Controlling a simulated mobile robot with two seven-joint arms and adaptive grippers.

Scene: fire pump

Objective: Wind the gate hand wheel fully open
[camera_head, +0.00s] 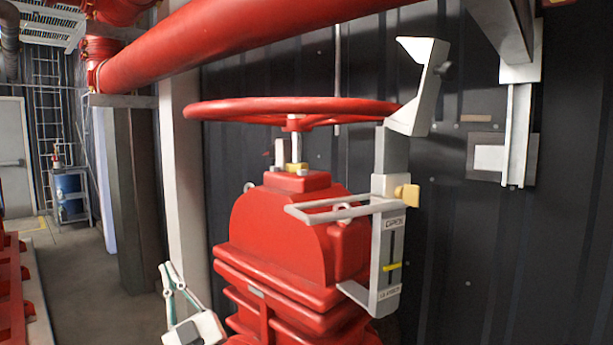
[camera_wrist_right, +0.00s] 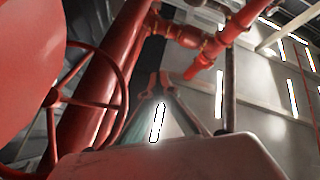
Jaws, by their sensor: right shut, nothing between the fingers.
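The red gate hand wheel (camera_head: 290,108) lies nearly flat on a stem above the red valve body (camera_head: 290,215). A grey indicator plate (camera_head: 388,250) is fixed to the valve's right side, with an OPEN label at the top and another label at the bottom. Its yellow pointer (camera_head: 391,267) is in the lower half. My right gripper (camera_head: 167,268) is low left of the valve, shut and empty, apart from the wheel and pointing up. In the right wrist view its fingers (camera_wrist_right: 155,80) meet. A red spoked wheel (camera_wrist_right: 98,90) shows there at left; I cannot tell which.
A thick red pipe (camera_head: 230,40) crosses above the wheel. A pale post (camera_head: 180,180) stands behind, left of the valve. A grey angled bracket (camera_head: 418,88) rises at the wheel's right rim. A yellow knob (camera_head: 407,194) projects beside the plate. Floor (camera_head: 90,275) is open at left.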

